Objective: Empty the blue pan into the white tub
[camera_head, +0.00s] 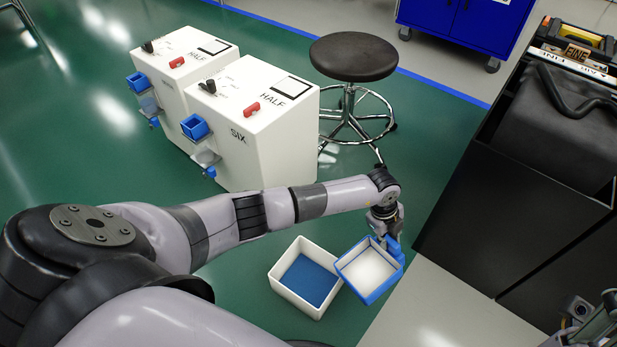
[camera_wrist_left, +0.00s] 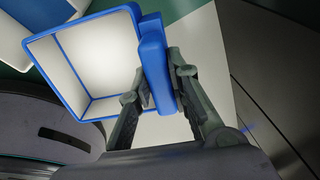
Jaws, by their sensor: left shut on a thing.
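The blue pan (camera_head: 397,281) has a blue rim and a pale, bright inside; I cannot tell whether that is contents or lining. My left gripper (camera_head: 388,236) is shut on its blue handle, and the left wrist view shows the handle (camera_wrist_left: 154,60) between the fingers (camera_wrist_left: 161,82). The pan looks tilted, its open side facing the head camera. The white tub (camera_head: 284,287) is just left of the pan, partly overlapped by it in the head view. The tub's inside floor shows blue. A part of my right arm's end shows at the bottom right; its jaws are unclear.
Two white machines (camera_head: 262,145) with blue bins and red switches stand behind. A black stool (camera_head: 353,58) is beyond them. A dark cabinet (camera_head: 520,175) stands close on the right. A blue cabinet (camera_head: 468,22) is at the back. Green floor is open at left.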

